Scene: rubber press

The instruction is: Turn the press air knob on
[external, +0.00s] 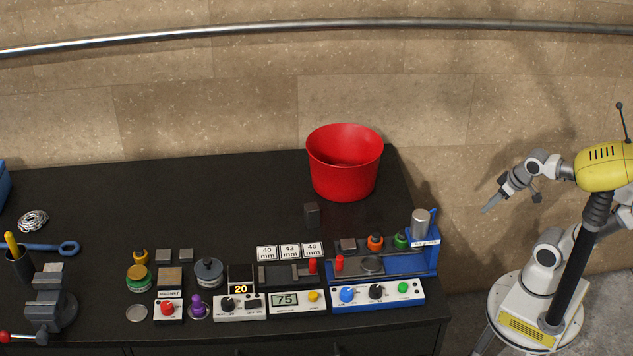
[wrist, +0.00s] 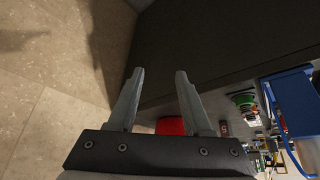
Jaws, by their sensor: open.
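The blue press (external: 433,262) stands at the right end of the black bench, with a silver cylinder (external: 420,222) on top. Its front panel (external: 335,307) carries a blue knob (external: 347,294), a black knob (external: 376,291) and a green button (external: 403,287). The labels are too small to read, so I cannot tell which knob is the air knob. My gripper (external: 487,209) is off the bench's right side, in the air, apart from the press. In the wrist view its two fingers (wrist: 160,72) are spread and empty. The blue press frame (wrist: 295,103) shows at the right there.
A red bucket (external: 345,178) stands behind the press; it also shows in the wrist view (wrist: 170,126). Left of the press are a display panel reading 75 (external: 285,300), one reading 20 (external: 240,289), and several small parts. The bench's back left is mostly clear.

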